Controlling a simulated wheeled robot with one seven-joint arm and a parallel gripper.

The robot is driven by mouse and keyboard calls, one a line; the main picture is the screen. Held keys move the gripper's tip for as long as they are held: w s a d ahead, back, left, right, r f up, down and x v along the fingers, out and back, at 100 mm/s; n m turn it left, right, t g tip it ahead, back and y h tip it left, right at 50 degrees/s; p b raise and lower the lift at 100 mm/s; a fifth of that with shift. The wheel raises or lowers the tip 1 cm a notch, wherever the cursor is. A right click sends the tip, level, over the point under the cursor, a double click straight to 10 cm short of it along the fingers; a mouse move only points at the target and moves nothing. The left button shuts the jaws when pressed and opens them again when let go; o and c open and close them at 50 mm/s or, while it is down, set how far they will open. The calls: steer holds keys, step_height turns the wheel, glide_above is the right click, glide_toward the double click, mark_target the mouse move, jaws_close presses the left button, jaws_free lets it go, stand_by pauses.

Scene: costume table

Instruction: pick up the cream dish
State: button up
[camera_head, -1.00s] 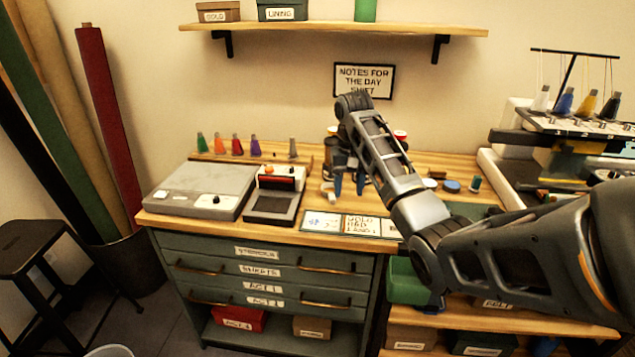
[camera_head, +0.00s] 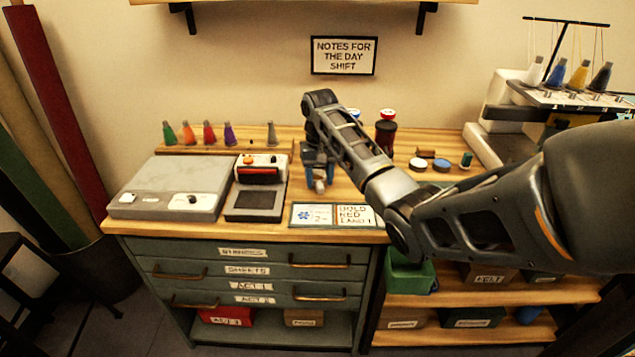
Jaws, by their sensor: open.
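I cannot make out the cream dish for certain; my gripper and arm hide part of the worktop. A small pale round item (camera_head: 417,164) lies to the right of my arm, beside a blue round one (camera_head: 441,165).
A grey flat machine (camera_head: 170,188) and a black device with an orange knob (camera_head: 258,187) stand left of my gripper. A sewing machine (camera_head: 560,95) is at right.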

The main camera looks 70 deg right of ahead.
steer(key=shift+f, duration=0.5)
jaws_close()
